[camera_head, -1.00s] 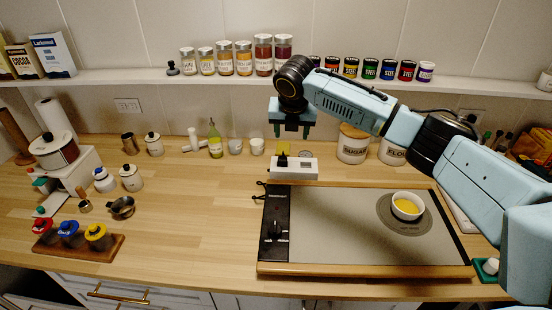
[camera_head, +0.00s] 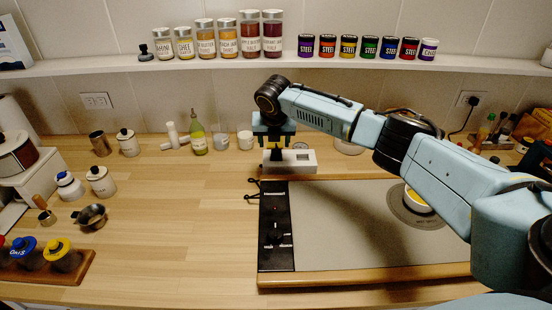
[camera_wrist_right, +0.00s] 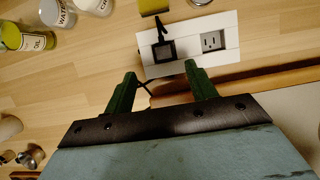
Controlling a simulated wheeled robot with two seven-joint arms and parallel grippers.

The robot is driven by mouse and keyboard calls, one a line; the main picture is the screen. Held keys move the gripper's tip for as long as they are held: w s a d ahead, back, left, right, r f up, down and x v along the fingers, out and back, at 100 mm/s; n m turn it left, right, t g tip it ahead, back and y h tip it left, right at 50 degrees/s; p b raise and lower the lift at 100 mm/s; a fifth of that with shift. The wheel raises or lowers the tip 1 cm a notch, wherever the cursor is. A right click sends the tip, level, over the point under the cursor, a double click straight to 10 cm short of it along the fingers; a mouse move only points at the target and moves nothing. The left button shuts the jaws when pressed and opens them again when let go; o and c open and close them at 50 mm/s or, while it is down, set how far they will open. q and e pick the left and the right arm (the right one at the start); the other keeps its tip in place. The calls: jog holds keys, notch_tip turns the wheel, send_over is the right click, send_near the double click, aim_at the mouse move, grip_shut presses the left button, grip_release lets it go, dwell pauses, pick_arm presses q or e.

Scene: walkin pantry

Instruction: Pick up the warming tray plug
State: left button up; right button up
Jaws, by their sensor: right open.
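The warming tray plug (camera_wrist_right: 163,51) is a dark square plug in the left socket of a white outlet strip (camera_wrist_right: 226,36). The strip also shows in the head view (camera_head: 304,162), behind the warming tray (camera_head: 340,215). My right gripper (camera_head: 275,147) is open and empty, pointing down over the left part of the strip. In the right wrist view its green fingers (camera_wrist_right: 160,72) are apart, with the plug just beyond the gap between their tips. In the head view the gripper mostly hides the plug. I cannot tell the exact height gap. My left gripper is not in view.
A bowl (camera_head: 416,200) of yellow contents stands on the tray's right part. An oil bottle (camera_head: 197,135) and white cups (camera_head: 245,140) stand left of the strip. A jar shelf (camera_head: 200,64) runs above.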

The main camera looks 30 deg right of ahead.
jog(key=shift+w+d+f, duration=0.1)
jog(key=shift+w+f, duration=0.05)
jog(key=shift+f, duration=0.35)
jog(key=shift+d+b+x, duration=0.15)
jog(key=shift+b+x, duration=0.05)
jog(key=shift+x, duration=1.1)
jog(key=shift+d+b+x, duration=0.15)
jog(key=shift+d+x, duration=0.05)
jog(key=shift+x, duration=1.05)
jog(key=c, duration=1.1)
notch_tip(320, 180, up, 10)
jog(key=shift+f, duration=0.1)
notch_tip(320, 180, up, 5)
jog(key=p, duration=0.7)
send_over(277, 152)
jog(key=shift+a+r, duration=0.15)
jog(key=shift+r, duration=0.05)
